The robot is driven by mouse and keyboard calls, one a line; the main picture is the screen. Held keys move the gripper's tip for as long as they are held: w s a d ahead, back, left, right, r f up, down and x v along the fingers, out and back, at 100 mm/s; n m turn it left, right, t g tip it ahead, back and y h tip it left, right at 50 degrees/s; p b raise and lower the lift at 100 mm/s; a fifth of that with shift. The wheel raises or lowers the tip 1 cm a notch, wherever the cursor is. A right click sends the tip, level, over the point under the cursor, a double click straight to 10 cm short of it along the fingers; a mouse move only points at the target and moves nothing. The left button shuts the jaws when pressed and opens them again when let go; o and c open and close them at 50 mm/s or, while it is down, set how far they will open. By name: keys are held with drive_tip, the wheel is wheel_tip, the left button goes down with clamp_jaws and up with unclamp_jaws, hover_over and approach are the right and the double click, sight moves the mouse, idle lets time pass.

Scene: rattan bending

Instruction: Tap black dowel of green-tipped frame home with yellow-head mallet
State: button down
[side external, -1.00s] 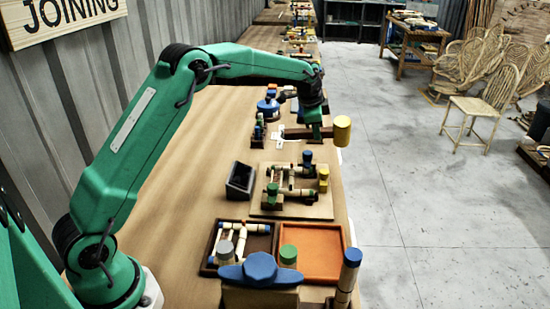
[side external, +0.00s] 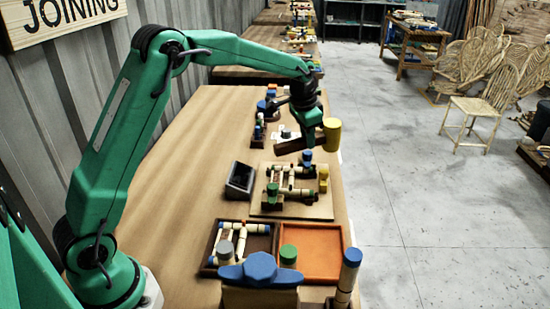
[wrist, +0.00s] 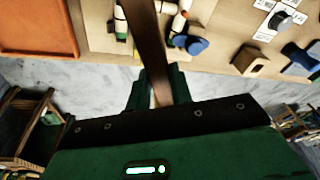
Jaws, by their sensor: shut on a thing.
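My gripper (side external: 309,139) is shut on the brown handle (side external: 289,147) of the mallet, which I hold above the table. The mallet's yellow head (side external: 332,135) sticks out on the right, near the table edge. In the wrist view the handle (wrist: 147,40) runs up from between my fingers (wrist: 155,93); the head is not visible there. A rattan frame (side external: 292,191) with green touches lies on a tan board (side external: 265,212), nearer the camera than the mallet and apart from it. Green, blue and yellow-topped posts stand around it. I cannot make out the black dowel clearly.
A dark open box (side external: 240,179) stands left of the board. A blue-topped post (side external: 350,263) stands at the front right. The left side of the table is clear.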

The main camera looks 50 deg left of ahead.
drive_tip(key=s+d+n+g, duration=0.1)
drive_tip(key=s+d+n, duration=0.2)
drive_tip(key=s+n, duration=0.5)
drive_tip(key=s, duration=0.5)
drive_tip(key=shift+s+d+r+n, duration=0.3)
drive_tip(key=shift+s+d, duration=0.05)
drive_tip(key=shift+d, duration=0.05)
drive_tip(key=shift+f, duration=0.2)
drive_tip(key=shift+a+f, duration=0.15)
drive_tip(key=shift+f, duration=1.6)
drive_tip(key=shift+f, duration=0.1)
drive_tip(key=shift+f, duration=1.7)
drive_tip(key=shift+r, duration=0.1)
drive_tip(key=shift+r, duration=1.7)
